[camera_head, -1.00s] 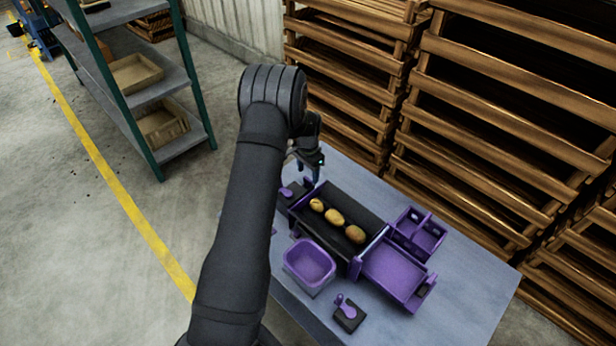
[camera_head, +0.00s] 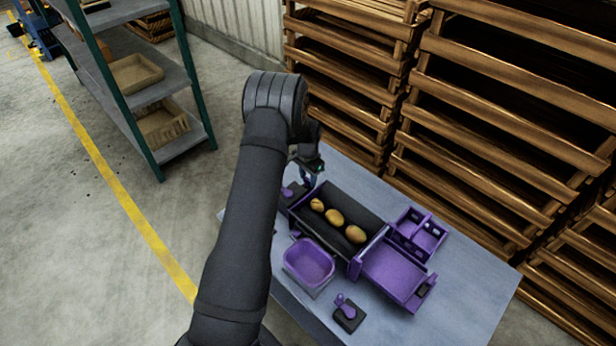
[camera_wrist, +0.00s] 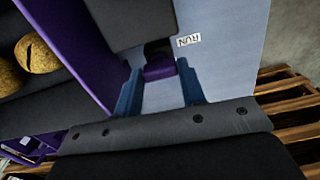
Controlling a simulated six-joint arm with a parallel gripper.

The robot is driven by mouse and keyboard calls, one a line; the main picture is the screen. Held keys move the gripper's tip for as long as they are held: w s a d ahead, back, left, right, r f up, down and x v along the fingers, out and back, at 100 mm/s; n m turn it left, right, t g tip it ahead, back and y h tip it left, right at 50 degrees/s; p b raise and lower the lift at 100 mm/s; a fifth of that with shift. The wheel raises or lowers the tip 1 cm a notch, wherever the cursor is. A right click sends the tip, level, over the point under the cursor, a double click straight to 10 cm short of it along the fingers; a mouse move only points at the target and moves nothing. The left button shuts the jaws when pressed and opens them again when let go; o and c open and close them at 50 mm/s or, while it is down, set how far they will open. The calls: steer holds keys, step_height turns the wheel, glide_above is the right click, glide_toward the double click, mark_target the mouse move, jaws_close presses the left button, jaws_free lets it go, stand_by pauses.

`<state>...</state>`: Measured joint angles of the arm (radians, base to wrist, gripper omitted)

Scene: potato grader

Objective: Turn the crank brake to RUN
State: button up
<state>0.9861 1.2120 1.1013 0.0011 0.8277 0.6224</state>
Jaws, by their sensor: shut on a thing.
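My gripper (camera_head: 309,180) is low over the table at the far left end of the grader. In the wrist view, its two blue fingers (camera_wrist: 160,69) are on either side of a small purple handle (camera_wrist: 157,72), and they are shut on it. A white RUN label (camera_wrist: 188,41) lies just beyond the handle to the right; its text appears upside down. A dark block hides part of the handle's surroundings. In the head view, a purple lever on a black base (camera_head: 289,191) shows beside the gripper. The handle's exact angle relative to RUN is unclear.
The dark grader bed (camera_head: 366,217) holds three potatoes (camera_head: 334,217). A purple bin (camera_head: 309,263) stands in front, and a purple tray (camera_head: 395,272) and divided box (camera_head: 418,233) are at right. Another purple lever (camera_head: 346,308) is at the front. Wooden crates (camera_head: 500,130) stand behind the table.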

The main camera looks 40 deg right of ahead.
mark_target(308, 179)
steer(key=shift+n, duration=0.3)
steer(key=o, duration=1)
step_height(308, 179, up, 17)
steer(key=shift+r, duration=0.2)
step_height(308, 179, down, 17)
steer(key=shift+f, duration=0.2)
stand_by(0.3)
